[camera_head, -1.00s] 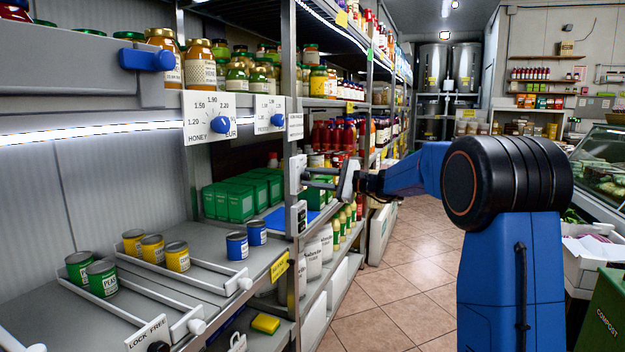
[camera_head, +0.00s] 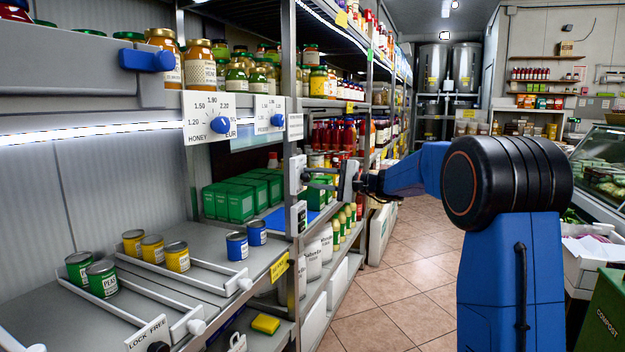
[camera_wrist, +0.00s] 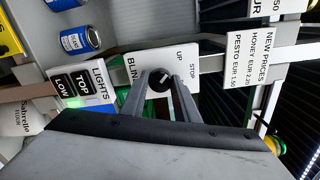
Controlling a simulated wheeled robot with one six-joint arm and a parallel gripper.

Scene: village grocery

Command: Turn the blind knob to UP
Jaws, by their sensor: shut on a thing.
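The blind knob (camera_wrist: 160,80) is small, dark and round, with a pale mark slanting toward the upper right in the wrist view. It sits on a white plate (camera_wrist: 136,66) lettered BLIND, UP and STOP. I cannot tell exactly which label the mark meets. My gripper (camera_wrist: 159,83) is shut on the knob, one finger on each side. In the head view my gripper (camera_head: 318,179) reaches left to the white plate (camera_head: 296,174) on the shelf post. The knob is too small to make out there.
A LIGHTS switch panel (camera_wrist: 83,88) with TOP and LOW keys is beside the blind plate. A price board (camera_wrist: 251,60) is on the other side. Cans (camera_head: 237,246) stand on the shelf at left. The tiled aisle (camera_head: 395,290) is clear.

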